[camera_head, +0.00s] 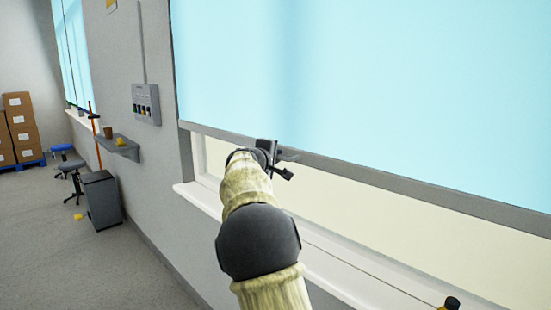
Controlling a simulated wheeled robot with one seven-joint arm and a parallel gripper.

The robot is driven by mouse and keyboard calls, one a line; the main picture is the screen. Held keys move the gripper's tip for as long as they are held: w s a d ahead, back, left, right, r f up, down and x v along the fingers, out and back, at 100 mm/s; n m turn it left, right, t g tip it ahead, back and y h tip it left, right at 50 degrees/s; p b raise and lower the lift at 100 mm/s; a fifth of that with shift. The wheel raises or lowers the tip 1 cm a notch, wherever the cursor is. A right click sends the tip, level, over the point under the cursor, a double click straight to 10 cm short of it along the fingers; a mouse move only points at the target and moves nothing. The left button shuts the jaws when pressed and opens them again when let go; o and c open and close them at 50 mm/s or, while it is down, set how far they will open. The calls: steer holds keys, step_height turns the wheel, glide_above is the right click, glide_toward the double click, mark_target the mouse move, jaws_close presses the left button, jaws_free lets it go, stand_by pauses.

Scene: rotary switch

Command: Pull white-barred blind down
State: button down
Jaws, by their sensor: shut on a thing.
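A light blue roller blind (370,80) covers the upper part of the near window. Its bottom bar (400,182) looks grey and slants down to the right in view. Below the bar a strip of pale window is uncovered, down to the white sill. My gripper (278,158) is at the bar, left of the picture's middle, and is shut on the bar or a small grey tab on it. My wrist hides part of the jaws and the exact hold. A second blue blind (73,50) hangs at the far left window; its bottom bar is too small to judge.
A white window sill (205,200) runs below the blind. A grey switch box (146,104) and a small shelf (118,146) with items are on the wall. A dark grey cabinet (101,199), stools (70,167) and stacked cartons (22,125) stand further left. Open floor lies between.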

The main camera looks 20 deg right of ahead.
step_height(320, 180, down, 19)
steer(key=b, duration=1.8)
steer(key=shift+f, duration=0.2)
steer(key=c, duration=1.5)
jaws_free()
steer(key=shift+o, duration=0.2)
steer(key=shift+r, duration=0.1)
steer(key=shift+r, duration=0.1)
steer(key=b+v, duration=0.1)
steer(key=v, duration=1.6)
steer(key=shift+a+r, duration=0.15)
steer(key=shift+s, duration=0.15)
